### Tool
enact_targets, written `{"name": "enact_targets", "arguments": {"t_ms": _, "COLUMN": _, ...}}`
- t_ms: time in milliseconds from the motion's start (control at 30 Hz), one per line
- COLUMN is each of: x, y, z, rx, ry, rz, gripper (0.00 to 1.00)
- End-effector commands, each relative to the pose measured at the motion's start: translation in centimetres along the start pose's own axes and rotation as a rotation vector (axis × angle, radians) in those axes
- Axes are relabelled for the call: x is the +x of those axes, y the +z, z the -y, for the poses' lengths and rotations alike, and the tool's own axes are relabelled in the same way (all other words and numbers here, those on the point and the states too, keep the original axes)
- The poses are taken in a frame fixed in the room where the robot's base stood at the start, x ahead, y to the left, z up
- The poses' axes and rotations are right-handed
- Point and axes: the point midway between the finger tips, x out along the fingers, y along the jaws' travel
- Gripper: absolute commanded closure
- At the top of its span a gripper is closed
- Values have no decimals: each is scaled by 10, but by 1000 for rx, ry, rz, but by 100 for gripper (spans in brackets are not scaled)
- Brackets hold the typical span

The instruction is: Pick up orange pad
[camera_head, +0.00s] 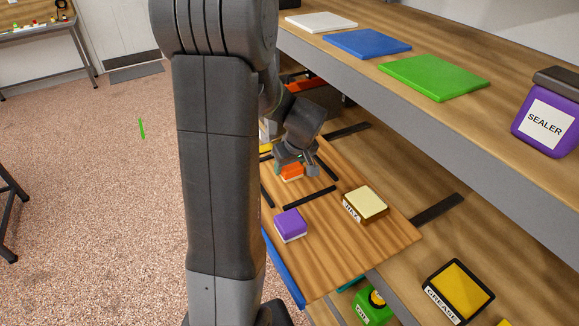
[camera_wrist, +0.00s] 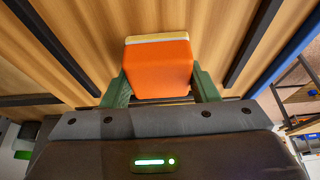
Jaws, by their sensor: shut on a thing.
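The orange pad (camera_wrist: 157,70) is a small orange block with a pale layer on one face. In the wrist view it sits between the two green fingers of my gripper (camera_wrist: 160,86), which are shut on its sides. In the head view the orange pad (camera_head: 291,171) shows at my gripper (camera_head: 294,166), over the far part of the wooden board (camera_head: 345,258). I cannot tell whether the pad touches the board. My arm hides part of the area to its left.
A purple pad (camera_head: 290,224) and a labelled tan-topped box (camera_head: 366,204) stand on the board nearby. Black strips (camera_head: 290,194) lie around the orange pad. An upper shelf (camera_head: 500,125) overhangs at right, holding a purple sealer container (camera_head: 547,115). A grease container (camera_head: 457,291) stands lower right.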

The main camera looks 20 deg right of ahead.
Motion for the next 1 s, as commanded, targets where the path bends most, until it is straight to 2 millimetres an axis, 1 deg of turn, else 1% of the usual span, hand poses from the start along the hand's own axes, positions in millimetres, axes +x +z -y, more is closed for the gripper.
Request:
{"name": "enact_targets", "arguments": {"t_ms": 167, "x": -5, "y": -3, "z": 0, "rx": -1, "ry": 2, "rz": -2, "gripper": 73}}
{"name": "enact_targets", "arguments": {"t_ms": 267, "x": -12, "y": -5, "z": 0, "rx": -3, "ry": 2, "rz": -2, "gripper": 73}}
{"name": "enact_targets", "arguments": {"t_ms": 467, "x": -34, "y": -15, "z": 0, "rx": -3, "ry": 4, "rz": -4, "gripper": 73}}
{"name": "enact_targets", "arguments": {"t_ms": 500, "x": -31, "y": -14, "z": 12, "rx": -5, "ry": -1, "rz": -1, "gripper": 73}}
{"name": "enact_targets", "arguments": {"t_ms": 667, "x": -30, "y": -14, "z": 47, "rx": -7, "ry": -1, "rz": -2, "gripper": 73}}
{"name": "enact_targets", "arguments": {"t_ms": 900, "x": -30, "y": -13, "z": 107, "rx": -9, "ry": -1, "rz": -2, "gripper": 73}}
{"name": "enact_targets", "arguments": {"t_ms": 1000, "x": -31, "y": -13, "z": 129, "rx": -9, "ry": -2, "rz": -2, "gripper": 73}}
